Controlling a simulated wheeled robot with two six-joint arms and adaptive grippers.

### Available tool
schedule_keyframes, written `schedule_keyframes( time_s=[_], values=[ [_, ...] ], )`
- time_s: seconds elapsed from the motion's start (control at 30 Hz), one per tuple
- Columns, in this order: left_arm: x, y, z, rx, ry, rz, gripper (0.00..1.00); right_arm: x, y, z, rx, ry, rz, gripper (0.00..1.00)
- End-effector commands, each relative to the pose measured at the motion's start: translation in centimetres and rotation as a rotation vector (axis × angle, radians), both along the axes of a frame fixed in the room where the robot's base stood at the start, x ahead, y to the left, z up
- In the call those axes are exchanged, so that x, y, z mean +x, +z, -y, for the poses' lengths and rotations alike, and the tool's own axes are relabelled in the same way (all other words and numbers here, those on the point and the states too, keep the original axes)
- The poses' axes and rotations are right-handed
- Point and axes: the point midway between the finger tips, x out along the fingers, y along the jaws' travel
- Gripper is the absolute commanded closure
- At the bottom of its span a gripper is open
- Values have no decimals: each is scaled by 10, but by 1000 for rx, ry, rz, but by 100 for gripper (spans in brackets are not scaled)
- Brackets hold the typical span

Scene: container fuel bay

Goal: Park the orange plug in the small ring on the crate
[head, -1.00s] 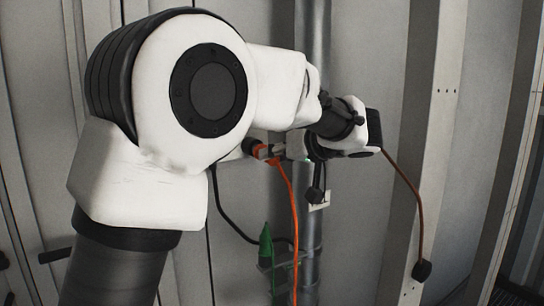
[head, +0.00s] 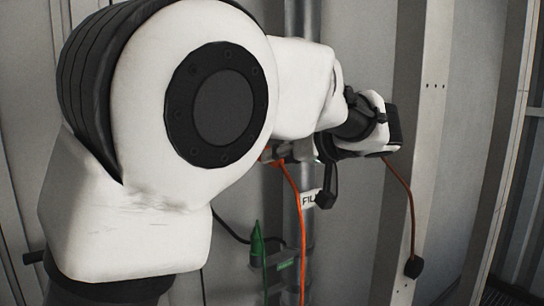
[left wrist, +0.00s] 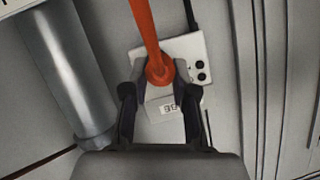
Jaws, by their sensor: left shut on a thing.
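The orange plug (left wrist: 159,72) sits between the fingers of my left gripper (left wrist: 160,84) in the left wrist view, and the gripper is shut on it. Its orange cable (left wrist: 144,25) runs up out of that view. In the head view my arm hides the plug and most of the gripper; the orange cable (head: 299,225) hangs down in front of the pipe. I cannot make out the small ring or the crate in these frames. My right gripper is not in view.
A white plate (left wrist: 195,48) with dark round fittings and a label lies beyond the fingers. A metal pipe (left wrist: 62,55) stands to its left. A green plug (head: 257,240) sits at a bracket on the pipe. A brown-orange cable (head: 408,195) hangs farther right, by the ribbed wall.

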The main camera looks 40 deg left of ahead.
Motion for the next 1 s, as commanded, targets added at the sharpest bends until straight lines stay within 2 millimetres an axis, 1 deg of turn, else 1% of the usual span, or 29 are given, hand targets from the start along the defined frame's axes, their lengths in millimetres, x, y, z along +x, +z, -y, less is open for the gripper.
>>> schedule_keyframes(
  time_s=[0.1, 0.53, 0.63, 1.0],
  values=[
    [-3, 0, 11, 2, -1, 0, 100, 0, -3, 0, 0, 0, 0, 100],
    [-14, 0, 50, 2, 0, 0, 100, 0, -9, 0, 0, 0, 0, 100],
    [-16, 0, 53, 2, 0, -1, 100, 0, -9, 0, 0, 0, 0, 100],
    [-16, 0, 53, 1, 1, 0, 100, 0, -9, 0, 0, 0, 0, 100]
  ],
)
